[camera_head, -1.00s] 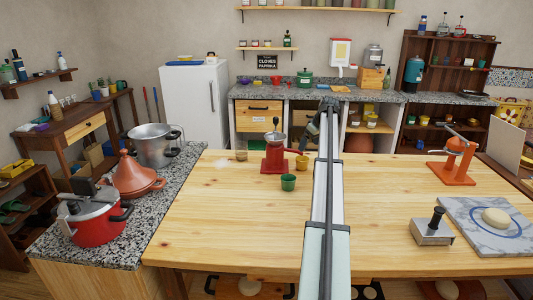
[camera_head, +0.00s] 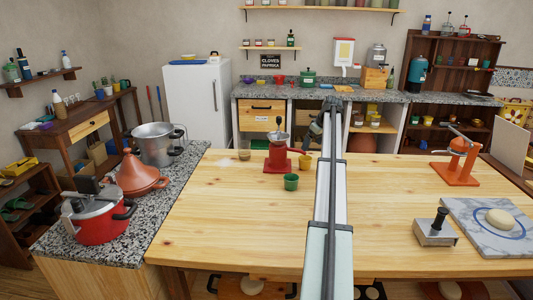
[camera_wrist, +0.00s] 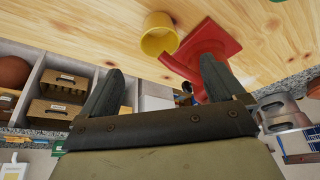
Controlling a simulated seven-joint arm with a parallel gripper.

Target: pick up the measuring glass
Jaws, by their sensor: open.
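No clear measuring glass stands out; I cannot tell whether one of the small cups is it. A yellow cup (camera_head: 305,161) stands on the wooden table beside a red grinder (camera_head: 277,155). A green cup (camera_head: 291,182) stands nearer, in front of the grinder. My gripper (camera_head: 318,126) is beyond my arm in the head view, near the yellow cup and partly hidden. In the wrist view my gripper (camera_wrist: 160,78) has its fingers wide apart with nothing between them. The yellow cup (camera_wrist: 158,36) shows past the fingertips, with the grinder's red base (camera_wrist: 207,50) beside it.
A small tan bowl (camera_head: 244,155) stands left of the grinder. An orange press (camera_head: 457,162), a metal box with a black knob (camera_head: 436,232) and a marble board (camera_head: 470,215) occupy the table's right. The table's left front is clear. Pots and a tagine (camera_head: 137,175) stand on the granite counter.

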